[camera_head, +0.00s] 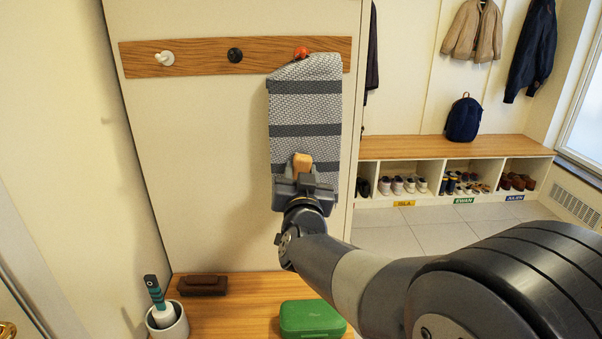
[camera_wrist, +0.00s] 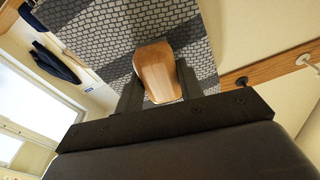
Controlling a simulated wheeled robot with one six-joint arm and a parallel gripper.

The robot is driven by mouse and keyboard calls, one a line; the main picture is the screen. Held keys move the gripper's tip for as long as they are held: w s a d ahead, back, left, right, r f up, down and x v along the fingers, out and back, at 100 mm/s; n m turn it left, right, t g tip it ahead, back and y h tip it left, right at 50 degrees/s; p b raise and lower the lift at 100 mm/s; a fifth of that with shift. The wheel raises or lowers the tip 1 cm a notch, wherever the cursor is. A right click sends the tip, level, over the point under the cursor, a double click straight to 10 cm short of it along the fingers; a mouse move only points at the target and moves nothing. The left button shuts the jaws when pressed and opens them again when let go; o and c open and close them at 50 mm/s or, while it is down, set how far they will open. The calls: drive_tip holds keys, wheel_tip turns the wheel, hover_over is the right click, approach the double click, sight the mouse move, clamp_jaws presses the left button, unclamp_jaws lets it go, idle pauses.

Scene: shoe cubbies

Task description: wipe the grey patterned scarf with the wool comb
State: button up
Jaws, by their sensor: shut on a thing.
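The grey patterned scarf (camera_head: 305,110) hangs from the orange peg (camera_head: 300,52) on the wall rail, with darker bands across it. My gripper (camera_head: 303,173) is in front of the scarf's lower part, shut on a wooden piece that I take for the wool comb (camera_head: 302,161). In the wrist view the comb (camera_wrist: 157,70) sits between the two dark fingers, with the scarf (camera_wrist: 125,25) right behind it. The comb's working side is hidden, and I cannot tell whether it touches the cloth.
A bench below holds a green case (camera_head: 311,318), a dark brown brush (camera_head: 202,285) and a pot (camera_head: 168,322) with a teal-handled tool. A white peg (camera_head: 164,58) and a black peg (camera_head: 235,55) are bare. Shoe cubbies (camera_head: 455,148) stand at the right.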

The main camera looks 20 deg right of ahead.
drive_tip(key=shift+f+b, duration=0.5)
drive_tip(key=shift+f, duration=0.4)
drive_tip(key=shift+a, duration=0.2)
drive_tip(key=shift+w+r+p, duration=0.15)
drive_tip(key=shift+r+p, duration=1.9)
drive_tip(key=shift+r, duration=0.55)
drive_tip(key=shift+w+r+p, duration=0.1)
drive_tip(key=shift+r+p, duration=1.95)
drive_tip(key=shift+r, duration=0.5)
drive_tip(key=shift+c, duration=0.4)
drive_tip(key=shift+w, duration=0.1)
drive_tip(key=shift+f, duration=0.15)
wheel_tip(320, 180, down, 2)
drive_tip(key=shift+f+b, duration=0.1)
drive_tip(key=shift+b, duration=1.15)
drive_tip(key=shift+s+f+b, duration=0.2)
drive_tip(key=shift+f+b, duration=3.45)
drive_tip(key=shift+f, duration=0.35)
